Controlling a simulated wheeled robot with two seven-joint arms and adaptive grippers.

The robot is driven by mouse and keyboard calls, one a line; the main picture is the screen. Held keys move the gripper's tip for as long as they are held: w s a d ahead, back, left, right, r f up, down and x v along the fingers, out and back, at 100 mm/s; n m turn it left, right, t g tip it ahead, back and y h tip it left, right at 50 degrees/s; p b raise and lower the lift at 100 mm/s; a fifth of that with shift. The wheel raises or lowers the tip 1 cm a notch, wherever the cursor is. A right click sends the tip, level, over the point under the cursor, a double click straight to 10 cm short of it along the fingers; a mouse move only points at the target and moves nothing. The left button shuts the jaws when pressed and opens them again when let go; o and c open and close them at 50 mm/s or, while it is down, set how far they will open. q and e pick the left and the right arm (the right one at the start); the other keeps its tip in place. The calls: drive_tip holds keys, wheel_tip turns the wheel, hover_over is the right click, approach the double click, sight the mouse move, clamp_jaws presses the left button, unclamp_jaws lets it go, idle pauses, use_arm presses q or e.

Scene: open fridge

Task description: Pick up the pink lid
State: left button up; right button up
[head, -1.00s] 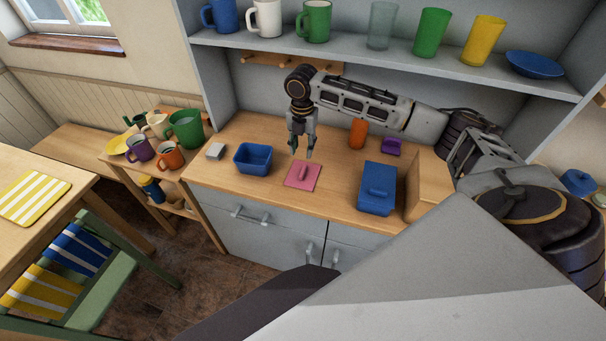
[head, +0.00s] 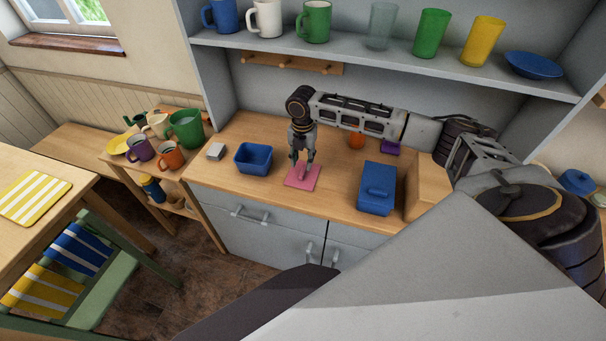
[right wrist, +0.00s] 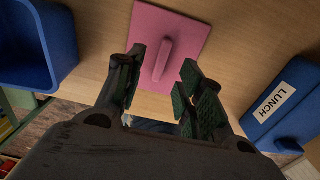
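The pink lid (head: 303,178) lies flat on the wooden counter, between an open blue container and a closed blue box. It is a square plate with a raised bar handle, and it also shows in the right wrist view (right wrist: 187,35). My right gripper (head: 302,163) points down just above the lid. In the right wrist view its fingers (right wrist: 158,90) are apart, with the lid's handle lying between and just beyond the fingertips. I cannot see the fingers touching the handle. My left gripper is not in view.
The open blue container (head: 254,158) stands left of the lid. The blue lunch box (head: 376,189) stands to the right, beside a wooden box (head: 427,185). An orange item (head: 356,141) and a purple item (head: 391,147) are partly behind my arm. A shelf (head: 400,68) is above.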

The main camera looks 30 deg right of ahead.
sight(303, 170)
drive_tip(key=shift+s+f+p, duration=0.15)
drive_tip(key=shift+f+p, duration=0.25)
drive_tip(key=shift+f, duration=1.9)
clamp_jaws()
